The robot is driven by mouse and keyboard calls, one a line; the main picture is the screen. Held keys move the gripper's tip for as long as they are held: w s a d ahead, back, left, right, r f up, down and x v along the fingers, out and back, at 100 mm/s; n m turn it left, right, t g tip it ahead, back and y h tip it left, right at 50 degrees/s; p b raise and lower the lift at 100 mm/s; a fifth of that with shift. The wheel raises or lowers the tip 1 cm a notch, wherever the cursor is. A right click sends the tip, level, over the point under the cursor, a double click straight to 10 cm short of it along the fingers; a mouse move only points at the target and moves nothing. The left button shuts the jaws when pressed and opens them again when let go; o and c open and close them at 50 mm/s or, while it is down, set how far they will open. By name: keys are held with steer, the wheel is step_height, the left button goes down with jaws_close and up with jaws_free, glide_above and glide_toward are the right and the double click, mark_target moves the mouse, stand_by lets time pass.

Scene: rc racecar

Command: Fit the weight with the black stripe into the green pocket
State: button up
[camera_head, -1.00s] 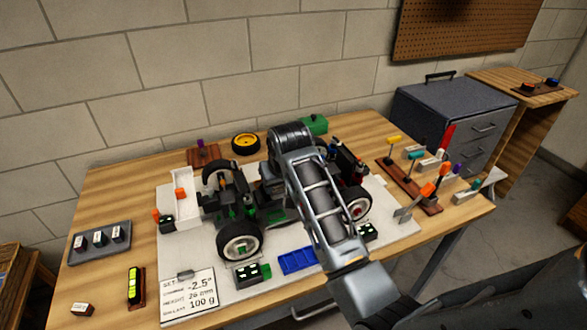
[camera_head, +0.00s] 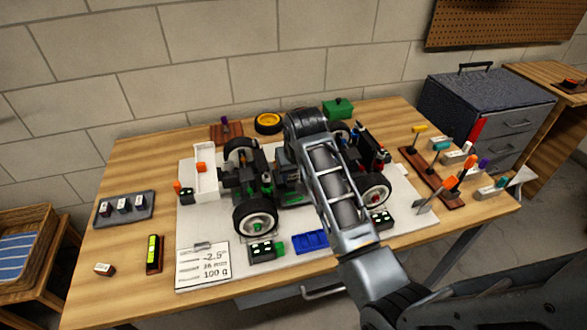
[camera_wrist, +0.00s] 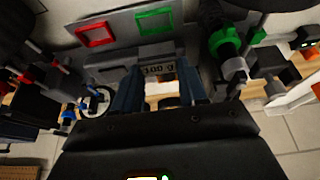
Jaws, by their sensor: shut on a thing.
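The green pocket (camera_wrist: 174,15), a green square frame, is just beyond the weight at the top of the wrist view. A red square frame (camera_wrist: 96,35) lies left of it. The held weight appears short of the green frame, not in it. In the head view the arm reaches over the racecar (camera_head: 255,213), and the gripper is hidden behind it.
A grey tray (camera_head: 112,221) with several small weights is at the left, with a loose block (camera_head: 104,270) nearer. A note card (camera_head: 203,268) and level (camera_head: 153,254) lie in front. A tool rack (camera_head: 436,182) stands at the right. Car parts crowd the gripper.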

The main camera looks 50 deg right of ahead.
mark_target(295, 183)
steer(key=shift+f+b, duration=0.8)
steer(key=shift+f, duration=1)
steer(key=shift+p, duration=1.1)
steer(key=shift+f+b, duration=0.55)
steer(key=shift+f, duration=0.45)
stand_by(0.5)
steer(key=o, duration=1.2)
steer(key=v, duration=0.7)
steer(key=shift+s+a+r, duration=0.1)
steer(key=shift+r, duration=0.25)
